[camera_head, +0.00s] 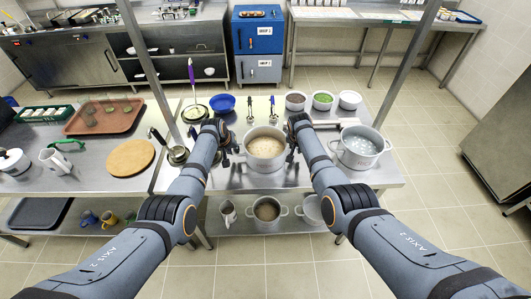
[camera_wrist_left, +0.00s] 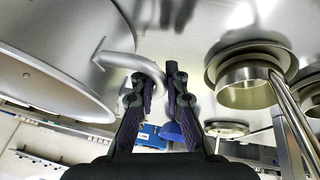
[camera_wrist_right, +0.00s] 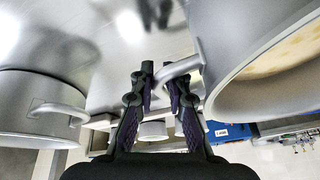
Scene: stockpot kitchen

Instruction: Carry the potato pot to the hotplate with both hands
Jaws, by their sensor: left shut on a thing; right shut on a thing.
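The potato pot (camera_head: 265,161) is a grey metal pot with pale, beige contents, at the middle of the steel table in the head view. My left gripper (camera_head: 236,147) is shut on its left handle, which also shows in the left wrist view (camera_wrist_left: 122,58). My right gripper (camera_head: 293,138) is shut on its right handle, which shows in the right wrist view (camera_wrist_right: 181,67). The pot looks upright. I cannot tell whether its base touches the table. I cannot clearly make out a hotplate.
Another two-handled pot (camera_head: 361,153) with greyish contents stands to the right on the steel table (camera_head: 230,180). Behind are several bowls, a blue bowl (camera_head: 222,103) and utensils. A round wooden board (camera_head: 130,157) lies on the left table. Pots stand on the shelf below.

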